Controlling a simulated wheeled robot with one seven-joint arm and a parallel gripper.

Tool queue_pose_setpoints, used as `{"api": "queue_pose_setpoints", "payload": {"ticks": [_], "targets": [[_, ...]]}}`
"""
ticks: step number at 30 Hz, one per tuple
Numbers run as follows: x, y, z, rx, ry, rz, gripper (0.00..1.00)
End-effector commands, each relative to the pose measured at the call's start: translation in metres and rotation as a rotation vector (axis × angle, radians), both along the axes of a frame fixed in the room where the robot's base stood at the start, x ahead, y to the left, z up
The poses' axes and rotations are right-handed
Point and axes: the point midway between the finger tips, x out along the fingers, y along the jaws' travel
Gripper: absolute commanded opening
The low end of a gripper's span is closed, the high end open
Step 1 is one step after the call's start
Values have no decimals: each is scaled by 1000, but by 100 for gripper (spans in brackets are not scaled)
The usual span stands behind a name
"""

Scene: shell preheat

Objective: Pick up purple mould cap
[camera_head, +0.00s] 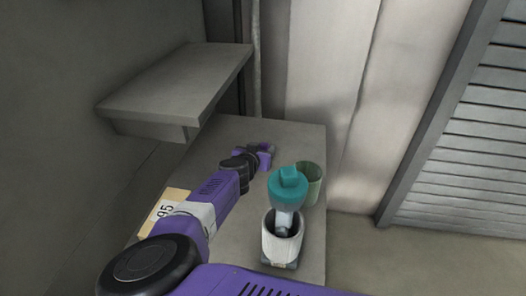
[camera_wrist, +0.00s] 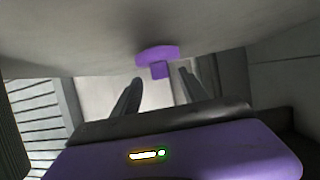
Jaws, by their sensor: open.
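The purple mould cap (camera_wrist: 152,52) shows in the wrist view, where the picture looks upside down. It has a wide disc and a small square knob, and rests on the pale grey tabletop (camera_wrist: 60,45). My gripper (camera_wrist: 160,76) is open, with its two dark fingers pointing toward the cap. The knob appears between the fingertips in the picture; I see no contact, and the remaining gap is hard to judge.
Right of my arm, a teal-topped piece (camera_head: 288,186) has a pale stem over a whitish pot (camera_head: 283,245). A green cup (camera_head: 313,184) stands behind it. A card marked 95 (camera_head: 160,208) lies left of my arm. A grey shelf (camera_head: 180,78) overhangs at left.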

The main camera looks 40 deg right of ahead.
Motion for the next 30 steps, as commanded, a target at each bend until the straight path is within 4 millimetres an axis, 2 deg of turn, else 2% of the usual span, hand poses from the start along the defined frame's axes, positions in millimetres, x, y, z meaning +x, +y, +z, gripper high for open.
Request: {"api": "queue_pose_setpoints", "payload": {"ticks": [7, 17, 24, 25, 30], "targets": [[18, -24, -10, -1, -1, -1, 51], [21, -28, -12, -1, -2, 0, 51], [21, -28, -12, -1, -2, 0, 4], [21, -28, -12, -1, -2, 0, 0], [21, -28, -12, -1, -2, 0, 0]]}}
